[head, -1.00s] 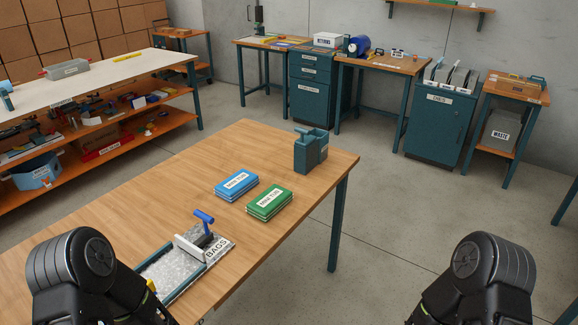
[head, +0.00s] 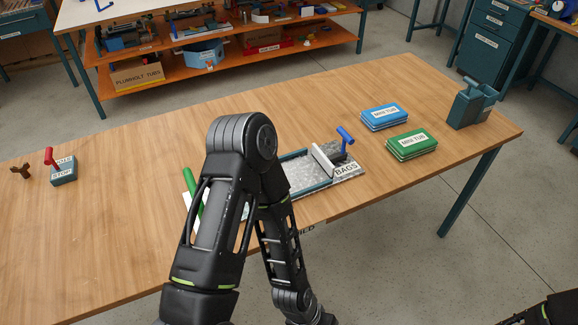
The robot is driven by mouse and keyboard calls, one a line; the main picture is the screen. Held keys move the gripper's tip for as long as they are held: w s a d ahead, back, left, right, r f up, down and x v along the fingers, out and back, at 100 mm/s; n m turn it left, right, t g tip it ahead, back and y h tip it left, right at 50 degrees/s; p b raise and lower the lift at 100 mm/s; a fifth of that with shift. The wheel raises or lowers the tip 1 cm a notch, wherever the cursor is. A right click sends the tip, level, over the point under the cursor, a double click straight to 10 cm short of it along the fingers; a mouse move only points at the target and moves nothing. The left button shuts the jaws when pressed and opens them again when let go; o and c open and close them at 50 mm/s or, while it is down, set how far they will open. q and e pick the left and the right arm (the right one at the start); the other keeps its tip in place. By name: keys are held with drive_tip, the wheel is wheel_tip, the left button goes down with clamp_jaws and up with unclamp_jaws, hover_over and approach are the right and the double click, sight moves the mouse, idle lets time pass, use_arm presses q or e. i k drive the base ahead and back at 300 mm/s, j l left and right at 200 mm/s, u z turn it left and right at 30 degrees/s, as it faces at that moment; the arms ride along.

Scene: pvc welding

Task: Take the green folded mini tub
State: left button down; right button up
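The green folded mini tub (head: 411,145) lies flat on the right part of the wooden table in the head view, its white label facing up. A blue folded mini tub (head: 385,117) lies just behind and left of it, apart from it. My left arm rises in the middle of the picture, over the table's front edge, left of both tubs. Its gripper cannot be made out. Only a bit of my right arm shows in the bottom right corner; its gripper is out of the picture.
A bag tray with a blue-handled tool (head: 345,137) sits left of the green tub. A teal container (head: 471,106) stands at the right end. A red-handled stop block (head: 63,170) is far left. Bare wooden table (head: 270,110) lies behind the tray. Shelves stand behind.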

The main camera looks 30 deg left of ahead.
sight(403, 147)
drive_tip(key=l+u, duration=0.15)
drive_tip(key=u, duration=0.3)
drive_tip(key=i+l+u, duration=0.1)
drive_tip(key=u, duration=0.35)
drive_tip(key=l+u, duration=0.2)
drive_tip(key=u, duration=0.25)
drive_tip(key=l+u, duration=0.2)
drive_tip(key=u, duration=0.25)
drive_tip(key=l+u, duration=0.15)
drive_tip(key=l, duration=0.25)
drive_tip(key=k+l+u, duration=0.1)
drive_tip(key=l, duration=0.3)
drive_tip(key=k+l+u, duration=0.15)
drive_tip(key=l, duration=0.2)
drive_tip(key=k+l+u, duration=0.15)
drive_tip(key=l, duration=0.25)
drive_tip(key=k+l+u, duration=0.15)
drive_tip(key=l, duration=0.2)
drive_tip(key=i, duration=0.05)
